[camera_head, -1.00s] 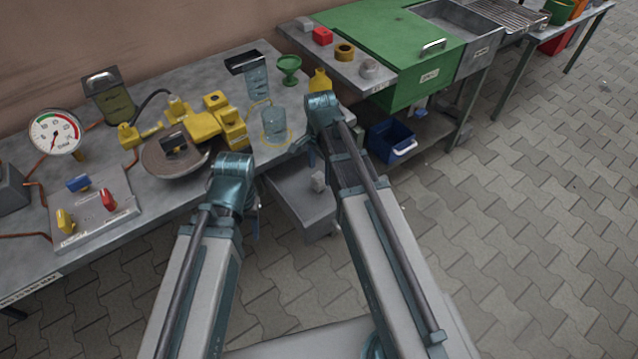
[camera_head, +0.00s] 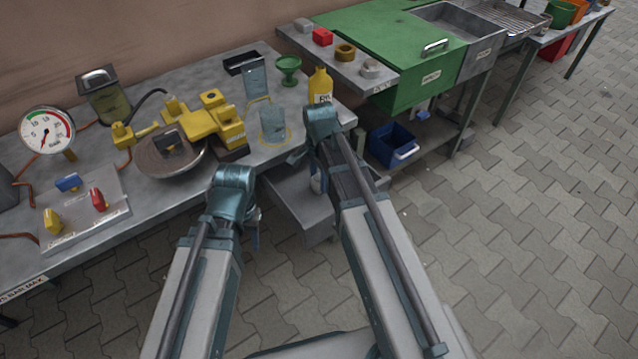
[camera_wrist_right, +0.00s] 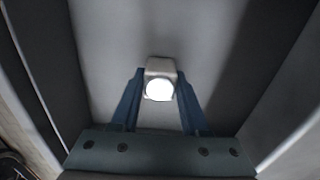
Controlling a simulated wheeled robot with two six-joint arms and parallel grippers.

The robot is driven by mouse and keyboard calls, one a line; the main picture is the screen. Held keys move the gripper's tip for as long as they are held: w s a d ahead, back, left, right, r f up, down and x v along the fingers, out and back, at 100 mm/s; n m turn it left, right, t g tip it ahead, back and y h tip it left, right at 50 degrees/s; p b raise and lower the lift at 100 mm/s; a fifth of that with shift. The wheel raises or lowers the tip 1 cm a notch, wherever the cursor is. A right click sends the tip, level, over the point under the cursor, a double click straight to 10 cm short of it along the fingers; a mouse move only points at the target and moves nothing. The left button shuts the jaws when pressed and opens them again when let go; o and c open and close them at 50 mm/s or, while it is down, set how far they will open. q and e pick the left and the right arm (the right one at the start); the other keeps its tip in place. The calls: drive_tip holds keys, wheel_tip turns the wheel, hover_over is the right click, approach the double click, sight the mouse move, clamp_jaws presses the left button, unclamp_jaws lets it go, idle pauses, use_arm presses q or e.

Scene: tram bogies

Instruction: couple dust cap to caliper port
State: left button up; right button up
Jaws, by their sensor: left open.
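A small pale block with a bright white round face, which looks like the dust cap (camera_wrist_right: 159,88), lies in a grey drawer (camera_head: 290,195) below the bench. My right gripper (camera_wrist_right: 161,74) points down into the drawer, with a blue finger on each side of the cap. Whether the fingers touch it is not clear. In the head view my right wrist hides most of this. The yellow caliper (camera_head: 203,125) sits at the edge of a round disc (camera_head: 165,160) on the bench; I cannot single out its port. My left gripper (camera_head: 253,232) is open, mostly hidden behind its wrist, in front of the bench.
A glass beaker (camera_head: 272,124), green funnel (camera_head: 288,70) and yellow bottle (camera_head: 320,86) stand on the bench's right part. A pressure gauge (camera_head: 46,132) and a valve plate (camera_head: 85,212) are at left. The drawer walls (camera_wrist_right: 45,80) are close around my right gripper.

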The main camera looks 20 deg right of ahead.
sight(318, 178)
clamp_jaws()
wheel_tip(318, 178, up, 10)
drive_tip(key=p, duration=1)
drive_tip(key=shift+a, duration=0.1)
